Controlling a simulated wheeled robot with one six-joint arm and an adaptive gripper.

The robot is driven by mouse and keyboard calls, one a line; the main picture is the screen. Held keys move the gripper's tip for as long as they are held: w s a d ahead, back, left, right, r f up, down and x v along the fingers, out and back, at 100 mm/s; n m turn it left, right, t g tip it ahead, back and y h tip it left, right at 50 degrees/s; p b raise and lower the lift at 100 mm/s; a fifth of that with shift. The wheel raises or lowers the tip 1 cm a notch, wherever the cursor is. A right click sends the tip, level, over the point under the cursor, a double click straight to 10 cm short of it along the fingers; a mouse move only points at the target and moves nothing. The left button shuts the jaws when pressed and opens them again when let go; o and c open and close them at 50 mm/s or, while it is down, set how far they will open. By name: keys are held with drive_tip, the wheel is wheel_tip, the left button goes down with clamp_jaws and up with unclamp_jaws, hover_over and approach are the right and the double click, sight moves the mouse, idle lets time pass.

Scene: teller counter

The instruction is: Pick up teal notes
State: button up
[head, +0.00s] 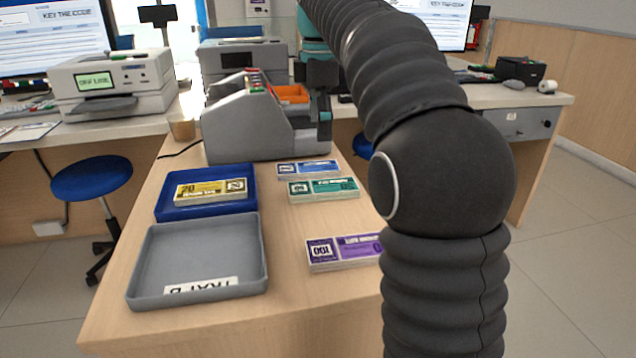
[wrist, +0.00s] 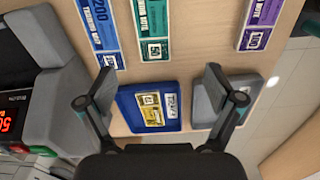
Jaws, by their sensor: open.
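The teal notes (head: 323,189) lie as a flat banded stack on the wooden counter, between the blue notes (head: 307,169) and the purple notes (head: 343,252). In the wrist view the teal notes (wrist: 152,30) lie at the top, beyond the fingertips. My gripper (wrist: 160,78) is open and empty above the counter, its fingers spread wide and apart from the teal notes. My arm crosses the right of the head view and hides part of the counter; the purple stack's right end is covered.
A blue tray (head: 162,209) holds yellow notes (head: 210,188). A grey empty tray (head: 262,262) labelled TRAY B stands in front of it. A grey counting machine (head: 235,130) stands behind the stacks. Bare counter lies between trays and stacks.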

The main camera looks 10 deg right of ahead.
drive_tip(key=b, duration=0.2)
hover_over(323, 186)
drive_tip(key=f, duration=0.5)
drive_tip(key=a+f, duration=0.1)
drive_tip(key=f, duration=0.2)
drive_tip(key=shift+s+f, duration=0.2)
drive_tip(key=shift+s, duration=0.1)
drive_tip(key=f, duration=0.3)
drive_tip(key=d+f+b, duration=0.1)
drive_tip(key=shift+w+f, duration=0.2)
drive_tip(key=shift+w, duration=0.15)
drive_tip(key=shift+f, duration=0.45)
drive_tip(key=c, duration=1.3)
